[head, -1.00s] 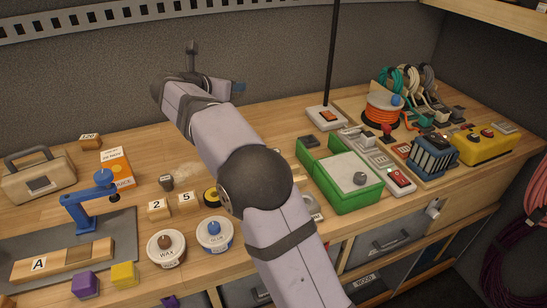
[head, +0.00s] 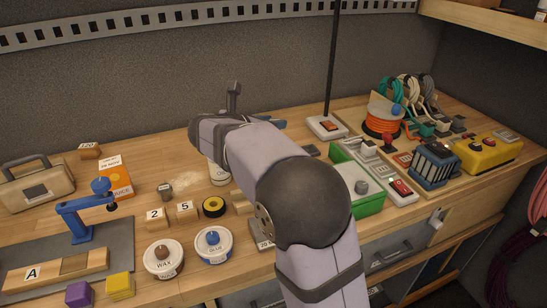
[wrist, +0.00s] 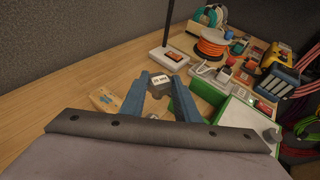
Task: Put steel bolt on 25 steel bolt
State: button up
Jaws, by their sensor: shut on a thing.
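My gripper (wrist: 158,88) shows in the wrist view with its two blue fingers shut on a dark steel bolt (wrist: 156,88). The bolt carries a white label with small print that I cannot read surely. In the head view my gripper (head: 277,122) is mostly behind my own arm, and the held bolt is hidden. A small grey metal piece (head: 165,189), perhaps another steel bolt, stands at the left behind the number blocks. A small dark block (head: 310,150) lies behind the green box. I cannot tell which of these is the 25 steel bolt.
A green box (head: 368,203) with a grey knob stands right of my arm. A white switch box (head: 327,127) with a tall dark pole stands behind it. A white cup (head: 219,173), blocks 2 (head: 155,215) and 5 (head: 185,210) and two round tins are left of my arm.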

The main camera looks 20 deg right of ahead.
jog(key=shift+f, duration=4.6)
jog(key=shift+f+b, duration=0.25)
jog(key=shift+b, duration=0.1)
jog(key=o, duration=1.1)
jog(key=shift+r, duration=0.1)
jog(key=shift+r, duration=0.25)
jog(key=v, duration=1.2)
jog(key=shift+b, duration=0.3)
